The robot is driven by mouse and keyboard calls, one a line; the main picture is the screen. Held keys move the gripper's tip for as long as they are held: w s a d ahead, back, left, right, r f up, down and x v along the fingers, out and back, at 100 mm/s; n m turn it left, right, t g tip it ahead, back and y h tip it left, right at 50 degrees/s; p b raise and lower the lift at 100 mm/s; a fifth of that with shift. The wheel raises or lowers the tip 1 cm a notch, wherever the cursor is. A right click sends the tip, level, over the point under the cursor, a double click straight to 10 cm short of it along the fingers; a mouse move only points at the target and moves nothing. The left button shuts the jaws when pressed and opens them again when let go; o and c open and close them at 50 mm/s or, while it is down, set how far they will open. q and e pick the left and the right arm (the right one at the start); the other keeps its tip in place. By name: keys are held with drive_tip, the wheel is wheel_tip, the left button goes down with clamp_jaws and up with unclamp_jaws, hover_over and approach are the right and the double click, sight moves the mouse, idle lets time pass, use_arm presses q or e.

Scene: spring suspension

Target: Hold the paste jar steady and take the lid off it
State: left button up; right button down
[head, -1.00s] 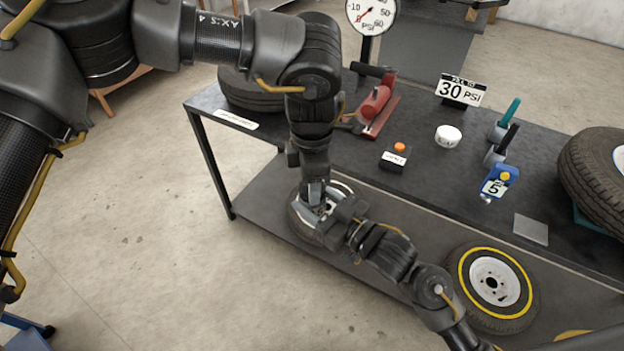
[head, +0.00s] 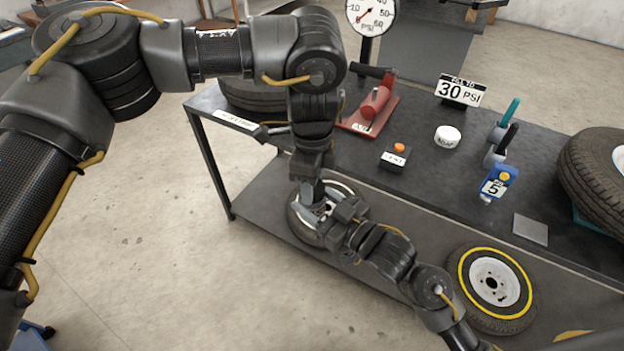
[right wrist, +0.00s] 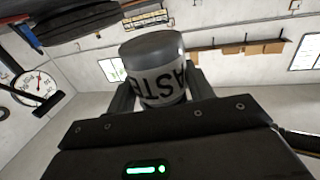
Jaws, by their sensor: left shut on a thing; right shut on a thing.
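The paste jar (right wrist: 160,82) shows in the right wrist view as a white-labelled cylinder with a grey end, its lettering upside down in that picture. My right gripper (right wrist: 157,98) is shut around it, one finger on each side. In the head view my right gripper (head: 338,212) comes in from the lower right. My left gripper (head: 316,202) points down there, close above the right one, and is closed on the lid. The lid itself is hidden by the grippers, and I cannot tell whether it is still seated on the jar.
The dark workbench (head: 430,190) lies behind the grippers, with a red tool (head: 372,105), a button box (head: 395,158), a white tin (head: 447,137) and a blue gauge (head: 497,183) on it. Wheels lie on the lower shelf (head: 265,205). Open floor is at the left.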

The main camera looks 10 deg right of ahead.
use_arm(q)
drive_tip(key=n, duration=1)
drive_tip(key=shift+n, duration=0.4)
drive_tip(key=shift+r, duration=0.2)
drive_tip(key=shift+r, duration=0.95)
